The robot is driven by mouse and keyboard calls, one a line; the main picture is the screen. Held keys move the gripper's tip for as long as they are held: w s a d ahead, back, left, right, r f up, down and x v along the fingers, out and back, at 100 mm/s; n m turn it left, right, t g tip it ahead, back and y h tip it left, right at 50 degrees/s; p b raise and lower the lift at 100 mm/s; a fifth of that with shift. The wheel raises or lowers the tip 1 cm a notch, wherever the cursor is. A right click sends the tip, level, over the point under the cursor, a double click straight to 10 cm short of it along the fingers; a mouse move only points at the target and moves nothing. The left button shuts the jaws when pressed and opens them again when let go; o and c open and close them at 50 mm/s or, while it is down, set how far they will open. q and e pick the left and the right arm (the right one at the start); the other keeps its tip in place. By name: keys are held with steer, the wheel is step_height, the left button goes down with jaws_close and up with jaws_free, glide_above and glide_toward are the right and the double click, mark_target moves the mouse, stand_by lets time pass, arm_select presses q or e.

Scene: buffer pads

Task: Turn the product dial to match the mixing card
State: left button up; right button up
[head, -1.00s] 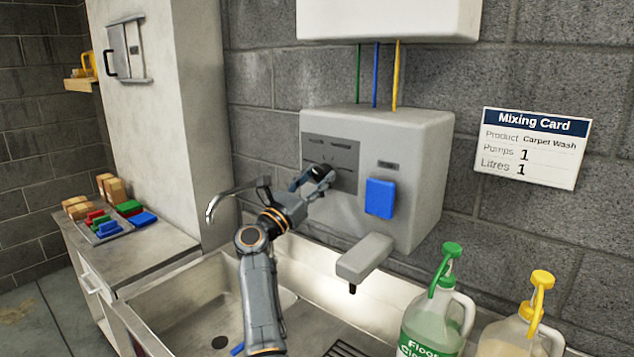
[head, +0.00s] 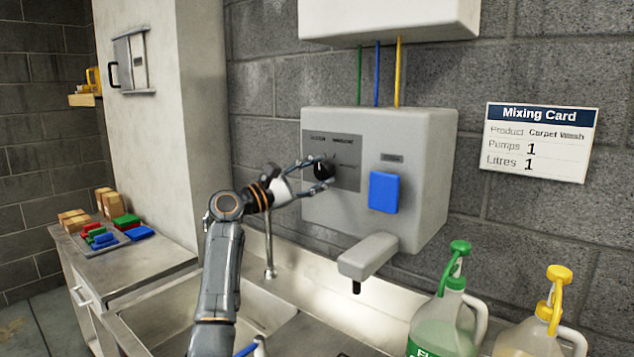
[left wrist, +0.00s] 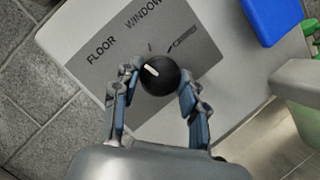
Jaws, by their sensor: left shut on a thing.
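The product dial (head: 325,168) is a round black knob with a white pointer mark, on a grey panel (head: 346,182) of the dispenser. In the left wrist view, the dial (left wrist: 160,76) has its mark turned toward the FLOOR label. WINDOW reads beside it; a third label is blurred. My left gripper (head: 322,171) is shut on the dial; in the left wrist view its fingers (left wrist: 160,84) sit on opposite sides of it. The mixing card (head: 540,143) on the wall reads Carpet Wash, Pumps 1, Litres 1. A blue and pale piece at the head view's bottom edge may be my right gripper (head: 255,347).
A blue button (head: 383,192) and a grey spout (head: 367,256) are right of and below the dial. A tap (head: 269,250) stands over the sink (head: 185,305). Green-topped (head: 446,322) and yellow-topped (head: 528,338) bottles stand at lower right. Coloured pads lie on the left counter.

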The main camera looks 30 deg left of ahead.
arm_select(q)
steer(key=m, duration=0.1)
steer(key=m+g, duration=0.1)
steer(key=m, duration=0.1)
steer(key=shift+a+r+g+h, duration=0.1)
steer(key=shift+g+h, duration=0.2)
steer(key=m+g, duration=0.1)
steer(key=m, duration=0.2)
steer(key=shift+r+m+p, duration=0.15)
steer(key=shift+m+p, duration=0.2)
steer(key=shift+m, duration=0.05)
steer(key=m+p, duration=0.1)
steer(key=m, duration=0.1)
steer(key=m+g+y+p, duration=0.1)
steer(key=m, duration=0.1)
steer(key=shift+r+g, duration=0.2)
steer(key=shift+g, duration=0.1)
steer(key=m+y+p, duration=0.2)
steer(key=m, duration=0.1)
steer(key=shift+m+g, duration=0.3)
steer(key=shift+g, duration=0.1)
steer(key=shift+y, duration=0.3)
steer(key=o, duration=1.1)
steer(key=shift+w+f, duration=0.1)
steer(key=shift+o, duration=0.2)
